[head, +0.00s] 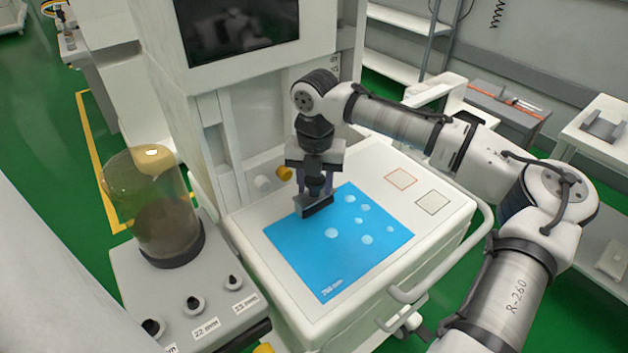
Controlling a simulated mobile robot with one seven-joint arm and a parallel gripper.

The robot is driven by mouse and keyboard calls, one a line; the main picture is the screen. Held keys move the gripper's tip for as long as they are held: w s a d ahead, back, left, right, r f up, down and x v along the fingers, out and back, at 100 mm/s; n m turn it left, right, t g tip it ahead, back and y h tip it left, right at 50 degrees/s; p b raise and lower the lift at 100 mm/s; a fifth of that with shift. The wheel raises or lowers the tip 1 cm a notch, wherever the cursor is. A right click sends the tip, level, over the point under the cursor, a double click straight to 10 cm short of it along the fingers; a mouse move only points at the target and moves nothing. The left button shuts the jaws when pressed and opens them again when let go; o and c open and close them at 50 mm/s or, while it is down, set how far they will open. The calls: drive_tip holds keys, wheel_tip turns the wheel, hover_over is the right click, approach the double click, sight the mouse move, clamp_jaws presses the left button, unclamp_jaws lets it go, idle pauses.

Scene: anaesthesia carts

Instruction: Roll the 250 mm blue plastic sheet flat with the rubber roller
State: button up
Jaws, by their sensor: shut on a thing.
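The blue plastic sheet (310,268) lies on the white cart top, with several pale, rounded blister-like spots, mostly on its middle and right side. A small printed mm label shows near its front corner, too small to read surely. My gripper (316,183) points down over the sheet's back left part. It is shut on the rubber roller (317,208), a dark bar low over the sheet near its back edge. The roller seems to touch the sheet, but I cannot tell for sure. The fingers hide part of its handle.
Two outlined squares (401,179) mark the cart top at right. A rail (440,270) edges the cart. A glass cylinder (150,205) stands at left beside labelled sockets. A screen (240,30) rises behind.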

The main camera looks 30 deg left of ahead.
drive_tip(key=shift+s+d, duration=0.2)
drive_tip(key=shift+d, duration=0.3)
drive_tip(key=shift+s+d, duration=0.15)
drive_tip(key=shift+d, duration=0.3)
drive_tip(key=shift+d+p, duration=0.1)
drive_tip(key=shift+p, duration=0.2)
drive_tip(key=shift+s+d+p, duration=0.15)
drive_tip(key=shift+s+d, duration=0.1)
drive_tip(key=shift+d, duration=0.4)
drive_tip(key=shift+s+d+p, duration=0.2)
drive_tip(key=shift+s+d, duration=0.05)
drive_tip(key=shift+d, duration=0.45)
drive_tip(key=shift+s+d+p, duration=0.15)
drive_tip(key=shift+s+d, duration=0.1)
drive_tip(key=shift+d, duration=0.4)
drive_tip(key=shift+s+d+r+p, duration=0.1)
drive_tip(key=shift+s+d+p, duration=0.2)
drive_tip(key=shift+d, duration=0.65)
drive_tip(key=shift+s+d+p, duration=0.15)
drive_tip(key=shift+s+d, duration=0.15)
drive_tip(key=shift+d, duration=0.6)
drive_tip(key=shift+d, duration=0.15)
drive_tip(key=shift+s+d, duration=0.25)
drive_tip(key=shift+d, duration=0.4)
drive_tip(key=shift+s+d, duration=0.25)
drive_tip(key=shift+d, duration=0.35)
drive_tip(key=shift+s+d, duration=0.25)
drive_tip(key=shift+d, duration=0.4)
drive_tip(key=shift+d, duration=0.1)
